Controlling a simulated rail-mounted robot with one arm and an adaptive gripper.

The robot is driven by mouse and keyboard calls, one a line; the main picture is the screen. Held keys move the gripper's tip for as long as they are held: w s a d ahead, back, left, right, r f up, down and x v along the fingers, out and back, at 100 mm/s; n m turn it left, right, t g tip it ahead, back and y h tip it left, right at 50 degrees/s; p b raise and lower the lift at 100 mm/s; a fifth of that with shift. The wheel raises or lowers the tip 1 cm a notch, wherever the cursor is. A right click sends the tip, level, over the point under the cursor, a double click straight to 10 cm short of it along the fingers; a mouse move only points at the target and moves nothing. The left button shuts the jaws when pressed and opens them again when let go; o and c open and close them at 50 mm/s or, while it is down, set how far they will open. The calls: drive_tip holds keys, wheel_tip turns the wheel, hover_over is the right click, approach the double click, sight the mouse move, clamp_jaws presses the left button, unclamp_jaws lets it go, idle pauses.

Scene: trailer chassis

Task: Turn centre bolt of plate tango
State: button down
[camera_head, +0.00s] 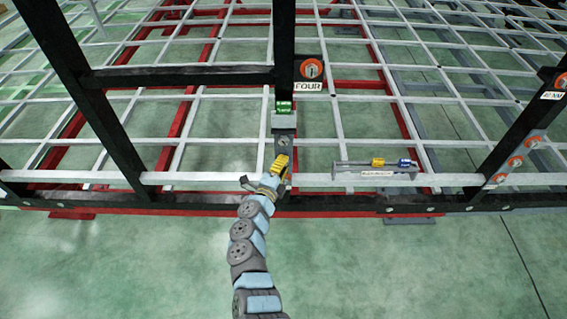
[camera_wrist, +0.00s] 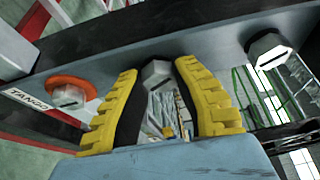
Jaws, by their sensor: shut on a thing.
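Plate tango (camera_wrist: 215,48) is a dark grey bar in the wrist view, with a white TANGO label (camera_wrist: 27,98) at its left end. Its centre bolt (camera_wrist: 157,73) is a grey hex head between the yellow fingertips of my gripper (camera_wrist: 158,68), which is shut on it. A left bolt (camera_wrist: 68,97) with a slot and an orange ring and a right white slotted bolt (camera_wrist: 268,50) flank it. In the head view my gripper (camera_head: 280,167) is at the chassis's front rail; the plate's label cannot be made out there.
A FOUR label (camera_head: 308,86) with an orange-ringed bolt (camera_head: 311,68) sits behind my gripper. A small rack (camera_head: 345,166) with yellow and blue pieces is to the right. A plate with several orange-ringed bolts (camera_head: 515,161) is at far right. The green floor in front is clear.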

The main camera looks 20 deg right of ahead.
drive_tip(key=c, duration=0.8)
unclamp_jaws()
drive_tip(key=shift+a+r, duration=0.15)
drive_tip(key=shift+a, duration=0.05)
drive_tip(key=shift+o, duration=0.2)
drive_tip(key=shift+d, duration=0.1)
drive_tip(key=shift+s, duration=0.1)
drive_tip(key=v, duration=1.2)
